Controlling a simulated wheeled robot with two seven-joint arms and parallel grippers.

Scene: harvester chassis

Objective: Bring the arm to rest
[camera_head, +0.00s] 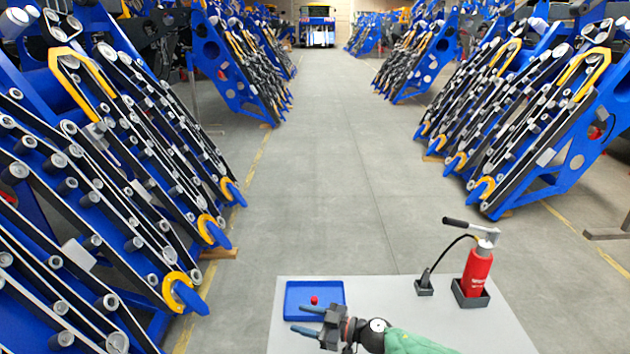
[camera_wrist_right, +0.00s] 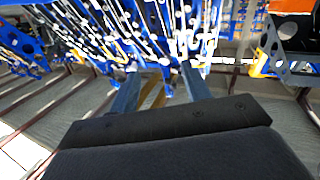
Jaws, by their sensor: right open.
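My right gripper (camera_head: 306,320) is over the table in the head view, at the front edge of a blue tray. Its arm comes in from the lower right with a green sleeve. The blue fingers are apart and nothing is between them. In the right wrist view the two fingers (camera_wrist_right: 160,92) point toward the blue harvester frames, with no object held. My left gripper is not in view.
The grey table (camera_head: 385,303) holds the blue tray (camera_head: 328,288) with a small red object (camera_head: 314,300). A red pump-like cylinder (camera_head: 477,271) stands in a black holder at the right, its hose running to a small black block (camera_head: 424,286). Blue harvester chassis (camera_head: 255,90) line both sides of a clear aisle.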

